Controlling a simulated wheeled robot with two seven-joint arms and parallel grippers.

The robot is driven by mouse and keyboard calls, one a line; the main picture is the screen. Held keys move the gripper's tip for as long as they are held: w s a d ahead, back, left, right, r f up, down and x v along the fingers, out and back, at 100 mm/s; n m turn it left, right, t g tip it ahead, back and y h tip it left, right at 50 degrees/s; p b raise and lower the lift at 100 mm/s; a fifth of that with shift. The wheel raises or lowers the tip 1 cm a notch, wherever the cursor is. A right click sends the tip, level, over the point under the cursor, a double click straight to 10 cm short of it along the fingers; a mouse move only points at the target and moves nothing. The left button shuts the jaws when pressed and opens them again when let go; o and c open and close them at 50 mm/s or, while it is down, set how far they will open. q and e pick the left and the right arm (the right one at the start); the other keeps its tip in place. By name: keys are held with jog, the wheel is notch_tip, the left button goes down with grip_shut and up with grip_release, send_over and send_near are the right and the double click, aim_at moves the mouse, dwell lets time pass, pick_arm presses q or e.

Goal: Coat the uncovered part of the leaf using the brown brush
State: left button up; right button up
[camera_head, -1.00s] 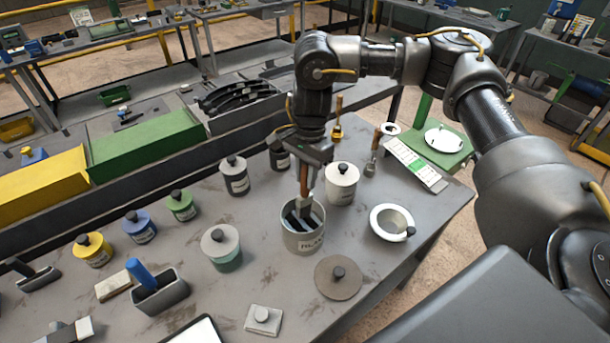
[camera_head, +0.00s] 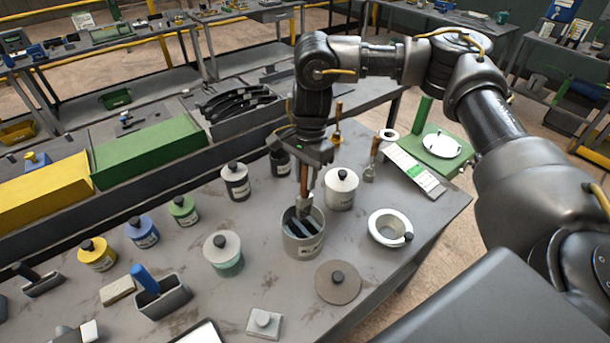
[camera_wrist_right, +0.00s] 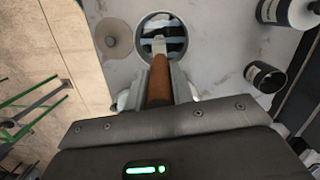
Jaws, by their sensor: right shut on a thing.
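My right gripper (camera_head: 305,160) is shut on the brown handle of the brush (camera_head: 304,182) and holds it upright, pointing down. The brush head reaches into the mouth of an open grey can (camera_head: 303,244); whether it touches the contents is hard to tell. In the right wrist view the brush (camera_wrist_right: 159,80) runs from the jaws to the can's round opening (camera_wrist_right: 142,26), with dark and pale bands inside. Dark curved leaves (camera_head: 236,103) lie in a grey rack behind the table; their coating cannot be made out. My left gripper is out of view.
Lidded pots stand close by: white (camera_head: 341,190), black (camera_head: 236,184) and teal (camera_head: 223,258). A round lid (camera_head: 338,284) lies in front of the can, and a white bowl (camera_head: 389,229) stands to its right. Another wooden-handled brush (camera_head: 375,156) stands behind.

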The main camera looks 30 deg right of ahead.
aim_at(305, 165)
jog(key=shift+r+p, duration=1.8)
jog(key=shift+r, duration=0.25)
jog(key=shift+f, duration=0.1)
jog(key=shift+a, duration=0.1)
